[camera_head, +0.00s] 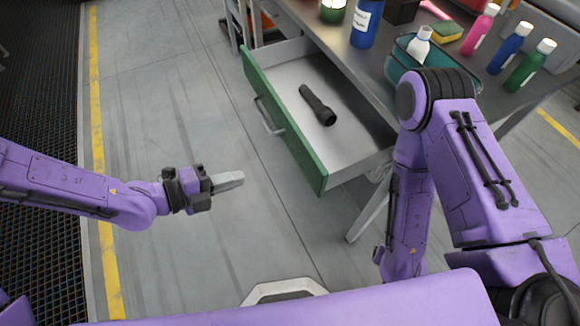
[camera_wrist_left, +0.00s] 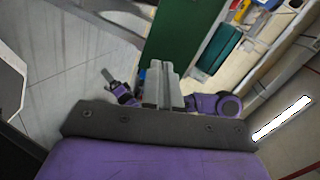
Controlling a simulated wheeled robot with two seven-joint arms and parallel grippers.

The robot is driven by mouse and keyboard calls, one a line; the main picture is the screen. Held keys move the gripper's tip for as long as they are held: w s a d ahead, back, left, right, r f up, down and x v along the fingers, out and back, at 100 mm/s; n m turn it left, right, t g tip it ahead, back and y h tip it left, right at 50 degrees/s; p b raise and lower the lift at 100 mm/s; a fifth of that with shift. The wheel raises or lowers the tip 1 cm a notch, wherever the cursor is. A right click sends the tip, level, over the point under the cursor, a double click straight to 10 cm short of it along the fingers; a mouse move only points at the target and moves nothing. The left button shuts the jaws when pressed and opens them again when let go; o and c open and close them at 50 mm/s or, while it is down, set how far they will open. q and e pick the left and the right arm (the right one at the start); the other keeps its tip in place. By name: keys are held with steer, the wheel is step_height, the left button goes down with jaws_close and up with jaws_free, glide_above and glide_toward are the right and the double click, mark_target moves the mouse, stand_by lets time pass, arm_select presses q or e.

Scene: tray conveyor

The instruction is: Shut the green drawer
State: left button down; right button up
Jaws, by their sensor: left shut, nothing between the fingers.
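The green drawer (camera_head: 291,128) is pulled out from under the grey worktable, with a metal handle (camera_head: 268,116) on its green front. A black flashlight (camera_head: 318,105) lies inside it. The green front also shows in the left wrist view (camera_wrist_left: 183,35), beyond the fingers. My left gripper (camera_head: 230,181) is shut and empty, to the left of the drawer front and apart from it. My right arm stands at the right of the drawer in the head view, its gripper out of sight there. A small dark gripper (camera_wrist_left: 113,84) in the left wrist view seems to be my right one; its jaws are unclear.
The worktable (camera_head: 352,62) holds a blue bottle (camera_head: 366,25), a teal bin (camera_head: 405,72) with a white bottle, a yellow-green sponge (camera_head: 447,32) and several coloured bottles along its right side. Grey floor (camera_head: 180,90) is clear left of the drawer, up to a yellow line.

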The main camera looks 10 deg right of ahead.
arm_select(q)
steer(key=m, duration=0.2)
steer(key=p, duration=0.1)
glide_toward(302, 160)
steer(key=shift+m+h, duration=0.3)
steer(key=shift+m, duration=0.1)
steer(key=x, duration=0.6)
steer(key=shift+w+d+f, duration=0.1)
steer(key=shift+d+f, duration=0.05)
steer(key=shift+d, duration=0.1)
